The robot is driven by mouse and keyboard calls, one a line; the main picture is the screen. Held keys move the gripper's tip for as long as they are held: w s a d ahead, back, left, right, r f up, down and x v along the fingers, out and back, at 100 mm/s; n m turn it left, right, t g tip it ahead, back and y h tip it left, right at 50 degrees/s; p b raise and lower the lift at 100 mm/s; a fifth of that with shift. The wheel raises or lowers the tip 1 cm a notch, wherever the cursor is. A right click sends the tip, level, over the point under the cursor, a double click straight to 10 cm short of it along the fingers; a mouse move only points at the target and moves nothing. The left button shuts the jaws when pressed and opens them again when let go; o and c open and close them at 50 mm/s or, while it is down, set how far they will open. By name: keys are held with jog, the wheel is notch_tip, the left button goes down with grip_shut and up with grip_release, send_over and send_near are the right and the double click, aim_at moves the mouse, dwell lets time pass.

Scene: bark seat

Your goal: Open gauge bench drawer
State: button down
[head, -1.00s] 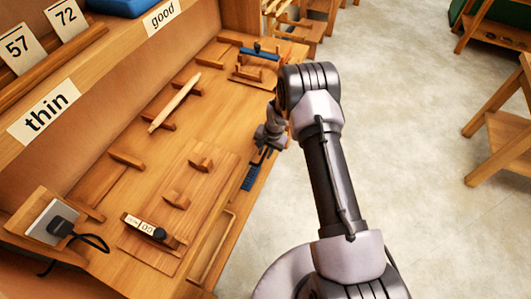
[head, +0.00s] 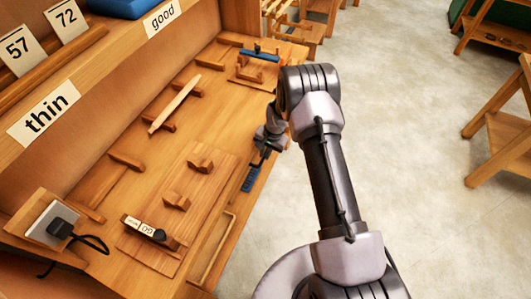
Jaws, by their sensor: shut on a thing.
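The wooden gauge bench (head: 110,210) runs along the left of the head view. My gripper (head: 261,156) is at the bench's front edge, about halfway along. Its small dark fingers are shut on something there. A blue ribbed strip (head: 250,178) lies right at the fingertips, at the bench edge. I cannot tell whether it is the thing gripped. A wooden bar (head: 216,252) runs along the front edge nearer to me, apart from the gripper. The drawer's front is hidden from this angle, and I cannot see whether it stands open.
On the bench lie a pale tapered stick (head: 176,102) on wooden rests, a board (head: 190,215) with small blocks, a labelled gauge (head: 146,230) and a black cable (head: 88,242). Bare floor (head: 400,100) lies right of the bench; a wooden stool (head: 500,125) stands far right.

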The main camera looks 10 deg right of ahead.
dwell(0.9)
jog(key=s+d+b, duration=0.5)
jog(key=s+d, duration=0.7)
jog(key=d, duration=0.5)
jog(key=shift+s, duration=0.3)
jog(key=shift+d, duration=0.1)
jog(key=c, duration=1.7)
grip_release()
jog(key=d+r+p, duration=0.1)
jog(key=r+p, duration=0.1)
jog(key=r, duration=0.3)
jog(key=s+r+p, duration=0.1)
jog(key=r+p, duration=0.1)
jog(key=r, duration=0.4)
jog(key=s+d+r+p, duration=0.1)
jog(key=r+p, duration=0.1)
jog(key=r, duration=0.4)
jog(key=shift+d, duration=0.35)
